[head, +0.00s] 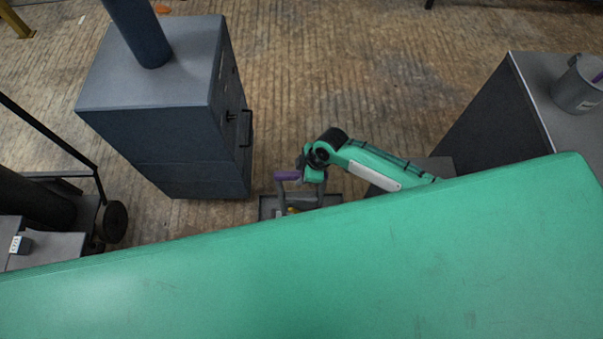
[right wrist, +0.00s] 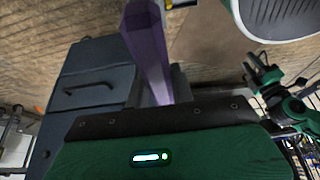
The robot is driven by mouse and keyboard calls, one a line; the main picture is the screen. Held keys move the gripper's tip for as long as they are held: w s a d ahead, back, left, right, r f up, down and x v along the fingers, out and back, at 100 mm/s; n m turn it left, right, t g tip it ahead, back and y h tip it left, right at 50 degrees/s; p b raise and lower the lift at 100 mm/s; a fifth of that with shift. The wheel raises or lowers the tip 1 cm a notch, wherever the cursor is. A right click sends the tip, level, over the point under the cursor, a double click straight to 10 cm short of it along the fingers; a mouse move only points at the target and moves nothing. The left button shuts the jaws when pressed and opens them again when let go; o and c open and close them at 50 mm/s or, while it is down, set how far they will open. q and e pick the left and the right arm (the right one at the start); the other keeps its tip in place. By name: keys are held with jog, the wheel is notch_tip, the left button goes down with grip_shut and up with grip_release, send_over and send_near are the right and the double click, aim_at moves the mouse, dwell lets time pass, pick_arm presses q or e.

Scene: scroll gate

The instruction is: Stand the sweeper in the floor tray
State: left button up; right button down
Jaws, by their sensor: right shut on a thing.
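The sweeper (head: 287,175) shows a purple part in the head view, just left of my right gripper. In the right wrist view a long purple bar (right wrist: 148,52) runs up from the gripper body. My right gripper (head: 301,172) is shut on the sweeper, at the end of my green arm. The floor tray (head: 268,206) is a grey, low-rimmed tray on the floor below the gripper, partly hidden by the green foreground surface. The sweeper's lower end is hard to make out, so I cannot tell whether it touches the tray. My left gripper is not in view.
A dark blue-grey cabinet (head: 190,150) with a handle stands left of the tray. A grey-topped counter (head: 545,85) with a grey bucket (head: 577,88) is at the right. A wheeled cart (head: 100,215) is at the far left. Wooden floor (head: 340,70) is open behind.

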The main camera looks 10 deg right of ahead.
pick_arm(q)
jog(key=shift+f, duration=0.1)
pick_arm(e)
jog(key=shift+w+a+f, duration=0.1)
jog(key=shift+f, duration=0.05)
jog(key=c, duration=1.2)
grip_release()
jog(key=shift+o, duration=0.4)
jog(key=shift+s+f, duration=0.2)
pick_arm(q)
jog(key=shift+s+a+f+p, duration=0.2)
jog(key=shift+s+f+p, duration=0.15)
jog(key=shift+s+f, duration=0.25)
pick_arm(e)
jog(key=w+v, duration=0.1)
jog(key=v, duration=1.3)
jog(key=shift+s, duration=0.4)
jog(key=shift+a, duration=0.1)
